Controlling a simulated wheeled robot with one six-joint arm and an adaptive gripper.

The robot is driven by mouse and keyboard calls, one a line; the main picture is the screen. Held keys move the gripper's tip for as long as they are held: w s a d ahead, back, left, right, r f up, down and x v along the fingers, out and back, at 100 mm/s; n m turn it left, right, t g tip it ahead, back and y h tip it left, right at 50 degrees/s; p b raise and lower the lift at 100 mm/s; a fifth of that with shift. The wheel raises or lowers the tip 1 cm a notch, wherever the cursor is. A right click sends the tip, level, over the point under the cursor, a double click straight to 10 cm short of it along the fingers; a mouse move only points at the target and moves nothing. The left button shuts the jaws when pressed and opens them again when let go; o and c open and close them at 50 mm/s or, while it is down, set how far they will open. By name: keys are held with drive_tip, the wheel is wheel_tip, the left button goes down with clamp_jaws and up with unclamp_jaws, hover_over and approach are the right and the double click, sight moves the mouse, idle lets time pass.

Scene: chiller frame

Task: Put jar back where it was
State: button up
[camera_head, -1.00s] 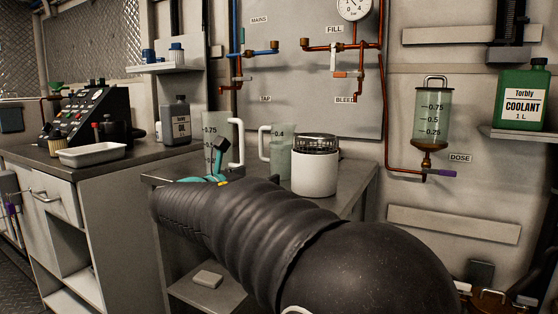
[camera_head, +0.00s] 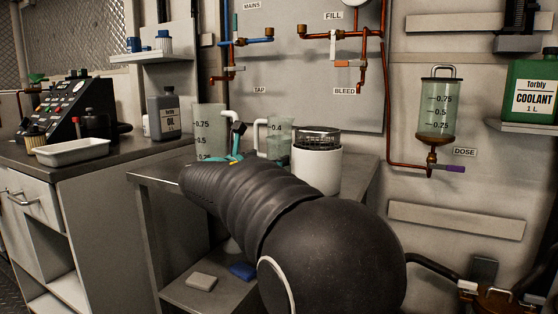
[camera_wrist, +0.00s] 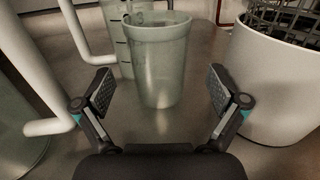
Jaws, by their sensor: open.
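A plain translucent grey-green jar (camera_wrist: 158,65), with no handle in sight, stands upright on the grey bench top (camera_wrist: 150,125) in the wrist view. My gripper (camera_wrist: 160,92) is open, with one finger on each side of the jar's near side and gaps to both. In the head view my gripper (camera_head: 236,145) is over the bench, partly hidden by my arm. A small part of the jar (camera_head: 279,154) seems to show there in front of the smaller measuring jug (camera_head: 280,126).
A large measuring jug (camera_head: 208,118) with a white handle stands close on the left. A white pot (camera_head: 316,170) with a wire basket stands close on the right. The smaller jug is directly behind the jar. The lower shelf holds a pale block and a blue item.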

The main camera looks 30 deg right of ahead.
sight(279, 154)
drive_tip(key=shift+x, duration=2.6)
drive_tip(key=shift+a+f, duration=0.1)
drive_tip(key=shift+f, duration=0.05)
drive_tip(key=c, duration=1.3)
drive_tip(key=shift+c, duration=0.2)
drive_tip(key=shift+w, duration=0.1)
